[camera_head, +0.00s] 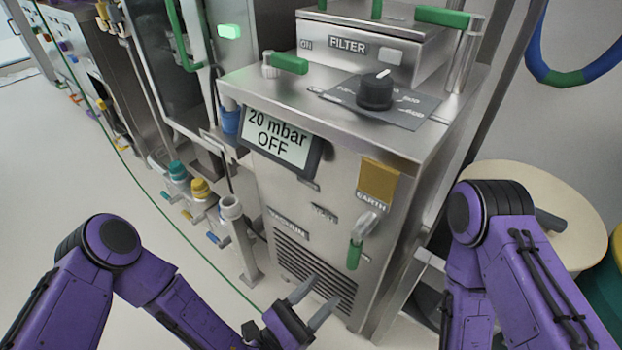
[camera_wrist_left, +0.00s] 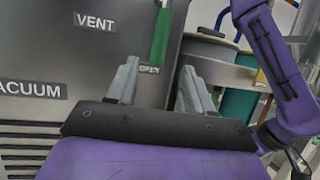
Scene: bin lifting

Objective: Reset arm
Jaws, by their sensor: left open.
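My left gripper (camera_head: 312,303) is at the bottom middle of the head view. Its two grey fingers are apart and empty, in front of the lower vent grille of the steel machine (camera_head: 335,165). In the left wrist view, the fingers (camera_wrist_left: 158,85) stand apart with nothing between them. A green lever handle (camera_head: 354,254) on the machine's front is above and to the right of the left gripper; in the wrist view it shows beyond the fingers. My right arm comes in from the right, with its elbow beside the machine. My right gripper is out of sight.
The machine's display (camera_head: 278,138) reads "20 mbar OFF", with a black knob (camera_head: 376,91) on top. Pipes with colored caps (camera_head: 200,189) stand left of the machine. A round beige table (camera_head: 575,210) is behind my right arm. Open floor lies at the left.

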